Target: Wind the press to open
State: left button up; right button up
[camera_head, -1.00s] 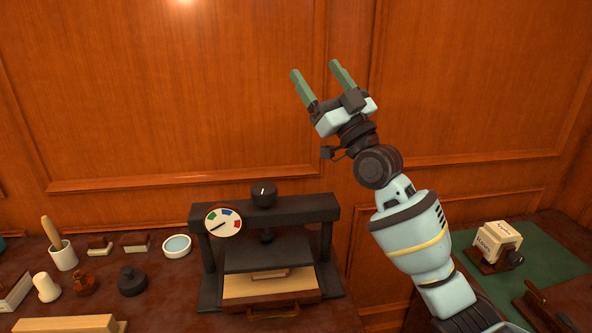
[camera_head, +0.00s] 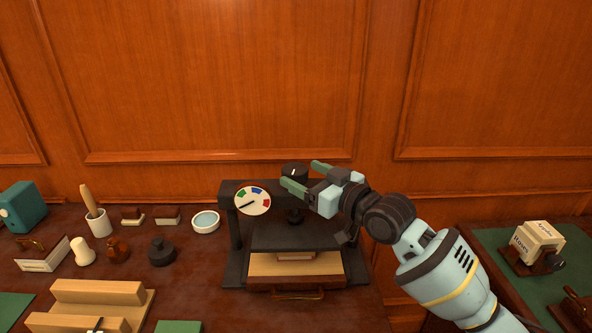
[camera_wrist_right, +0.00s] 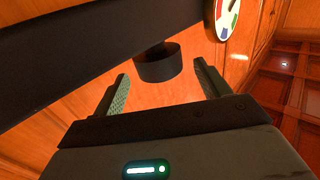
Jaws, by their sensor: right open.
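The black press (camera_head: 238,225) stands on the desk against the panelled wall, with a black winding knob (camera_head: 294,171) on top of its crossbeam. The knob has a small white mark on top. A round dial (camera_head: 253,201) with green, blue and red segments sits on the beam; its needle points lower left. A small block (camera_head: 296,256) lies under the press plate (camera_head: 290,236). My right gripper (camera_head: 301,174) is open, its fingers at the knob's height. In the right wrist view the knob (camera_wrist_right: 158,65) shows ahead between the open fingers, apparently not gripped. My left gripper is out of view.
Left of the press stand a white dish (camera_head: 206,222), a black pot (camera_head: 161,252), brown stamps and a cup with a wooden handle (camera_head: 100,225). A wooden rack (camera_head: 95,293) is in front of them. A green-topped table (camera_head: 500,236) with a block calendar (camera_head: 538,240) is at right.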

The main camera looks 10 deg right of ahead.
aim_at(307, 175)
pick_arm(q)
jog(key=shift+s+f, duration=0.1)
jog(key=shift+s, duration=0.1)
pick_arm(e)
jog(key=shift+x, duration=1.8)
jog(key=c, duration=1)
jog(key=shift+o, duration=0.2)
jog(key=n+g+y+b, duration=0.1)
jog(key=b, duration=0.2)
jog(key=shift+f+y+b, duration=0.4)
jog(key=shift+r+n+g+b, duration=0.2)
jog(key=shift+n+g+b, duration=0.1)
jog(key=shift+n+b, duration=0.15)
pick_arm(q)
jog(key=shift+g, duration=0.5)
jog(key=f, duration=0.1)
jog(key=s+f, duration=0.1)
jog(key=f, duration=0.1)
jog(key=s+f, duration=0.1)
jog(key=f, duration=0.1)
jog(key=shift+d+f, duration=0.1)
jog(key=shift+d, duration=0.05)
pick_arm(e)
jog(key=shift+r+y, duration=0.15)
jog(key=shift+y, duration=0.15)
